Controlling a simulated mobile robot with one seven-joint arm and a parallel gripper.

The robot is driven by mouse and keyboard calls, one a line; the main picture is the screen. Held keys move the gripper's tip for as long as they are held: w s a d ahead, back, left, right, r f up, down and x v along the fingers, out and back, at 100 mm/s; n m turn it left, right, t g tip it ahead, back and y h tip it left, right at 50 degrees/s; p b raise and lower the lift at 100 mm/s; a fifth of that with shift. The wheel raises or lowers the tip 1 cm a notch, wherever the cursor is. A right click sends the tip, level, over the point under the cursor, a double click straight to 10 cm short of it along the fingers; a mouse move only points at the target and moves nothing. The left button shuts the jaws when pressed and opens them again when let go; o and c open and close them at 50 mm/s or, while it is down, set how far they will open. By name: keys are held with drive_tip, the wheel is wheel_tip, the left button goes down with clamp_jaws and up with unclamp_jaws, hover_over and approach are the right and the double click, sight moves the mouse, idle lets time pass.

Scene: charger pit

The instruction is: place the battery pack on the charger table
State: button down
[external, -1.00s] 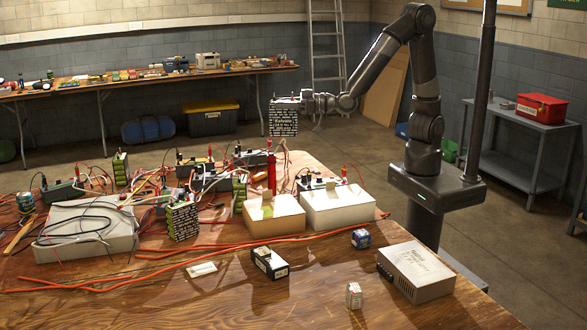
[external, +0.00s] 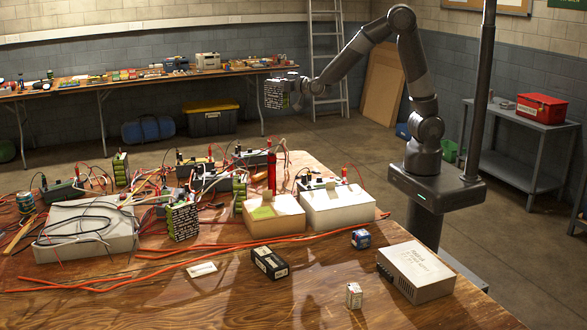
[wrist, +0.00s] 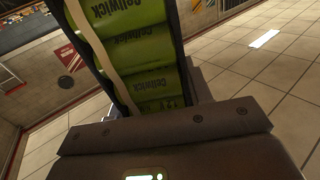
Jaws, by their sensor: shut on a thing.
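The battery pack (external: 276,95) is a block with a black and white patterned side in the external view. In the wrist view the pack (wrist: 135,55) shows green cells lettered "Cellwick" and a pale strap. My gripper (external: 291,87) is shut on the pack and holds it in the air, behind and well above the far edge of the charger table (external: 130,290). The gripper body also fills the bottom of the wrist view (wrist: 165,135); its fingertips are hidden there. The charger table is wooden and crowded at its back and left.
Similar packs stand on the table, one at the middle left (external: 182,221). White boxes (external: 338,207), a red upright object (external: 271,173), chargers and cables crowd the back.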

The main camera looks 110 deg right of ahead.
drive_tip(key=s+d+m+g+h, duration=0.2)
drive_tip(key=s+d+g, duration=0.1)
drive_tip(key=s+d, duration=0.55)
wheel_tip(320, 180, down, 26)
drive_tip(key=w, duration=0.1)
drive_tip(key=shift+d+f, duration=0.15)
drive_tip(key=shift+f, duration=0.1)
idle(0.7)
drive_tip(key=shift+f, duration=0.55)
idle(0.5)
drive_tip(key=c, duration=1)
unclamp_jaws()
drive_tip(key=o, duration=0.4)
drive_tip(key=shift+f, duration=0.1)
drive_tip(key=shift+c, duration=0.2)
wheel_tip(320, 180, up, 7)
drive_tip(key=s+a, duration=0.1)
drive_tip(key=a, duration=0.1)
drive_tip(key=shift+a, duration=0.4)
